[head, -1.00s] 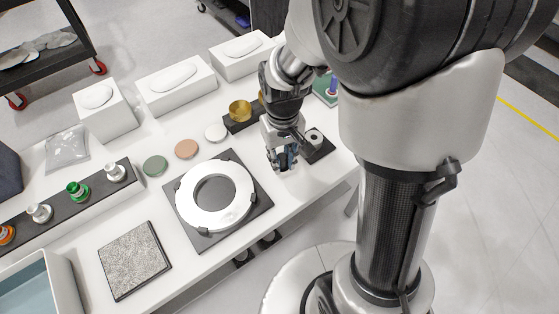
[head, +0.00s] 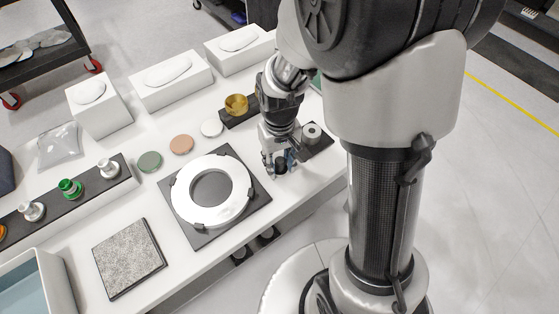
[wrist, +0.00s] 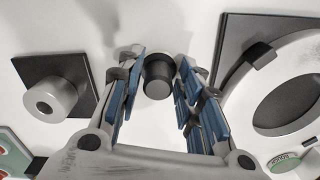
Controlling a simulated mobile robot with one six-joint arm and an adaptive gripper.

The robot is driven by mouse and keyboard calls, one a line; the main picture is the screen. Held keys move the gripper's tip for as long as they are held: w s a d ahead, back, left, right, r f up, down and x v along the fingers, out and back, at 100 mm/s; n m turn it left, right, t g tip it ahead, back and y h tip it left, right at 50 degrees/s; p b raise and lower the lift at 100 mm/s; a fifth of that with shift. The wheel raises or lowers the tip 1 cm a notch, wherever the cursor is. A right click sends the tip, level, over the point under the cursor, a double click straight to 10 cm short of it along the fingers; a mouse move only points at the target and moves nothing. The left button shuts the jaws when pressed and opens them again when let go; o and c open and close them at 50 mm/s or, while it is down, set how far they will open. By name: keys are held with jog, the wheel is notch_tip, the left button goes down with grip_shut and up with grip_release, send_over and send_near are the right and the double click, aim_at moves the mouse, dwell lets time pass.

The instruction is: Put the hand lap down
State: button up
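A small dark cylinder with a flat grey end, which looks like the hand lap (wrist: 158,78), appears upright on the white table between my fingers in the wrist view. My gripper (wrist: 160,68) has its blue-padded fingers on either side of it, with a gap visible at the left. In the head view, my gripper (head: 280,168) points down at the table's front edge, right of the ring plate, and the dark cylinder (head: 281,163) is partly hidden by the fingers.
A white ring on a dark square plate (head: 250,214) lies just left of my gripper. A grey cylinder (head: 312,132) stands on a dark plate to the right. A gold bowl (head: 236,103) is behind. A speckled square block (head: 128,258) lies front left.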

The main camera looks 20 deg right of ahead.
aim_at(280, 161)
jog(key=shift+o, duration=0.3)
notch_tip(280, 161, up, 12)
jog(key=p, duration=0.5)
jog(key=s+r+t, duration=0.4)
jog(key=s+r, duration=0.9)
jog(key=s, duration=0.2)
jog(key=shift+m+t, duration=0.3)
jog(key=shift+m, duration=0.1)
jog(key=shift+o, duration=0.3)
